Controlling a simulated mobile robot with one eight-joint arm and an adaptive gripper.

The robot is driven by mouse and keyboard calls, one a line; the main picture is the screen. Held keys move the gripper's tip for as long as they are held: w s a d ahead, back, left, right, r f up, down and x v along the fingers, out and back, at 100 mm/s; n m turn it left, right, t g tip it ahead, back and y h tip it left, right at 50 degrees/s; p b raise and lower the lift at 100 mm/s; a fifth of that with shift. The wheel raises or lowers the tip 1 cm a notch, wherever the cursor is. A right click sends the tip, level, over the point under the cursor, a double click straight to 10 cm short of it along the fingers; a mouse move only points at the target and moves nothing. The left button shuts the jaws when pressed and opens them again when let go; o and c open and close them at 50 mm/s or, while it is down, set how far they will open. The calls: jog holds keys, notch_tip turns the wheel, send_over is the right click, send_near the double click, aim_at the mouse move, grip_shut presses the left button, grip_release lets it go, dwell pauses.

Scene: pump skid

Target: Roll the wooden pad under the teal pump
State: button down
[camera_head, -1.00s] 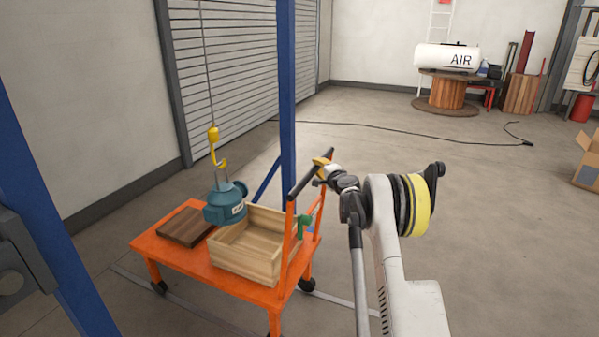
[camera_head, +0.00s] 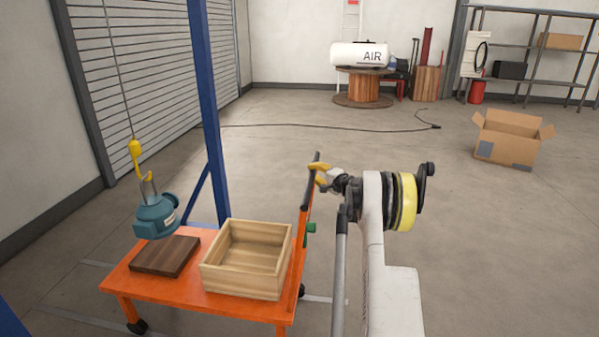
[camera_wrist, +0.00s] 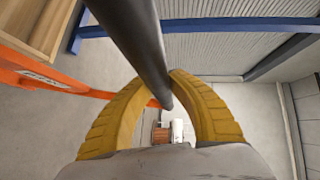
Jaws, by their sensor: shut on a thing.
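The teal pump (camera_head: 156,215) hangs from a yellow hook (camera_head: 138,163) on the hoist line, above the far left part of the orange cart (camera_head: 130,282). The dark wooden pad (camera_head: 166,256) lies flat on the cart's left end, just below and slightly right of the pump. My gripper (camera_head: 318,178) is shut on the cart's dark push handle (camera_head: 311,185) at the right end. In the wrist view its yellow fingers (camera_wrist: 166,100) close around the dark handle bar (camera_wrist: 135,40). The gap between pump and pad is hard to judge.
An open wooden crate (camera_head: 247,262) stands on the cart beside the pad. A blue gantry post (camera_head: 208,110) rises behind the cart. A cable (camera_head: 330,126) lies on the floor farther back. A cardboard box (camera_head: 508,138) stands right. The floor between is mostly clear.

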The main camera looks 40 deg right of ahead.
jog(key=shift+s+d+r, duration=0.1)
jog(key=shift+s+d, duration=0.2)
jog(key=shift+a, duration=0.1)
jog(key=c, duration=1.2)
grip_release()
jog(key=s+a+r, duration=0.1)
jog(key=s, duration=1)
jog(key=shift+s+a+r, duration=0.25)
jog(key=shift+s+a, duration=0.05)
jog(key=shift+s, duration=0.05)
